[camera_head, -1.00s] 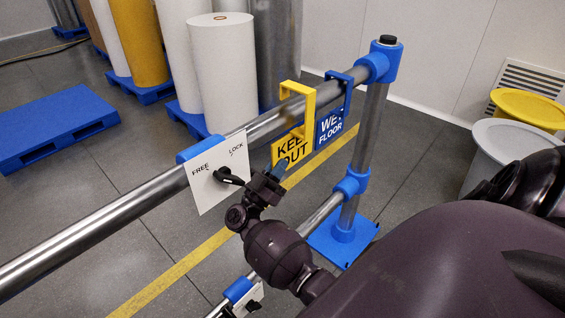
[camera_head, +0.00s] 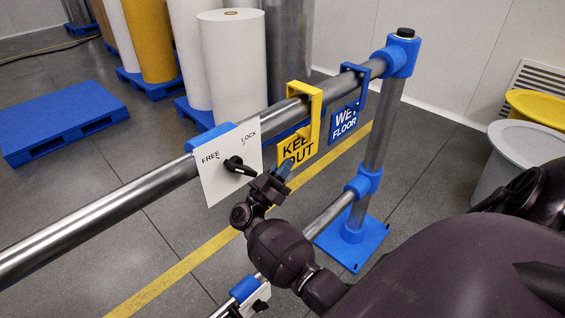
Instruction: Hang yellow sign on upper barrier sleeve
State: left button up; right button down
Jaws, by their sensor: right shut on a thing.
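The yellow sign (camera_head: 296,149), lettered KEEP OUT, has a yellow hook frame whose top crosses over the upper rail (camera_head: 100,217). Whether the hook rests on the rail is unclear. My right gripper (camera_head: 284,172) is shut on the sign's lower left part, below the rail. A blue sleeve (camera_head: 205,137) sits on the upper rail left of the sign, mostly behind a white plate (camera_head: 222,180) marked FREE and LOCK. Its black lever (camera_head: 238,166) points right. My left gripper is out of view.
A blue WET FLOOR sign (camera_head: 345,121) hangs on the upper rail, right of the yellow one. The rail ends at a post (camera_head: 378,135) on a blue base (camera_head: 345,243). A lower rail (camera_head: 325,215) runs beneath. White and yellow bins stand at the right.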

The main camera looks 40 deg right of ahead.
jog(key=shift+f, duration=0.15)
jog(key=c, duration=1.2)
grip_release()
